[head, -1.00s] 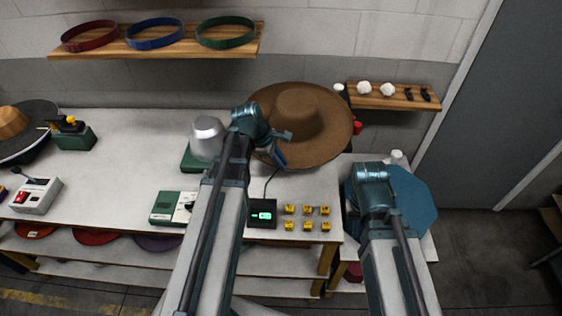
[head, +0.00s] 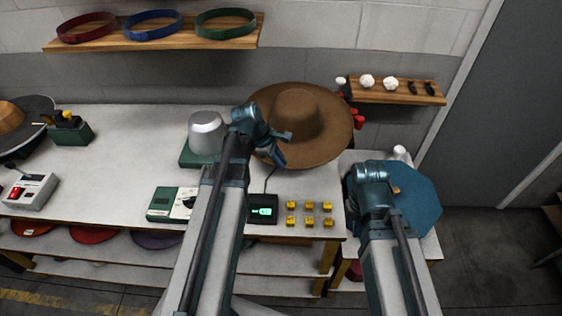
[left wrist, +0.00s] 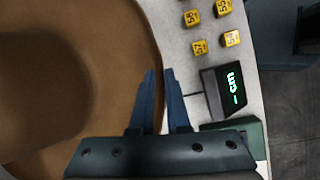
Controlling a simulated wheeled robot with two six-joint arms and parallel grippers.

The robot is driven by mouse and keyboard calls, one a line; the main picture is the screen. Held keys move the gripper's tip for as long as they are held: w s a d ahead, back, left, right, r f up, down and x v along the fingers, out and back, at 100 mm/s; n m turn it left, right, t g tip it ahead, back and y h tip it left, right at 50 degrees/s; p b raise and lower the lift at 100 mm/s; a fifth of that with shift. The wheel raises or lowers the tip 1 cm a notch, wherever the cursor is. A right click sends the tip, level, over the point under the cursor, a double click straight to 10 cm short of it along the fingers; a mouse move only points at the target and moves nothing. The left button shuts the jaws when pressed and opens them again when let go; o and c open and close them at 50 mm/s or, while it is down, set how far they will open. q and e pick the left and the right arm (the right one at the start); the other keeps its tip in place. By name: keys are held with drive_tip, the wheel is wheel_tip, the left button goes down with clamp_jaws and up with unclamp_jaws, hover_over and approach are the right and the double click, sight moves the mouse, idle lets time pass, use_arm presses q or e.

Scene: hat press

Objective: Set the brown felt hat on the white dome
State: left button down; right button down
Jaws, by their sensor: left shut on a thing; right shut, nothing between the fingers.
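The brown felt hat (head: 330,138) is at the back of the bench, crown up, to the right of the white dome. The pale, rounded dome (head: 207,133) stands bare on a green base (head: 190,155). My left gripper (head: 281,146) is shut on the near left part of the hat's brim. In the left wrist view the brim edge of the hat (left wrist: 120,60) runs between the blue fingers of this gripper (left wrist: 159,95). My right gripper (head: 374,174) is over a blue octagonal surface, apart from the hat; its fingers are hidden behind its wrist.
A small green-lit display (head: 263,210) and several yellow numbered blocks (head: 309,213) lie in front of the hat. A green-and-white device (head: 172,204) sits before the dome. A low wooden shelf (head: 398,94) is behind the hat's right side.

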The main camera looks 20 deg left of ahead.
use_arm(q)
drive_tip(key=shift+f+b, duration=4.65)
drive_tip(key=shift+f, duration=0.3)
drive_tip(key=shift+f+b, duration=1.1)
drive_tip(key=c, duration=0.8)
unclamp_jaws()
drive_tip(key=shift+r, duration=0.15)
drive_tip(key=shift+p+v, duration=6.35)
drive_tip(key=shift+v, duration=0.45)
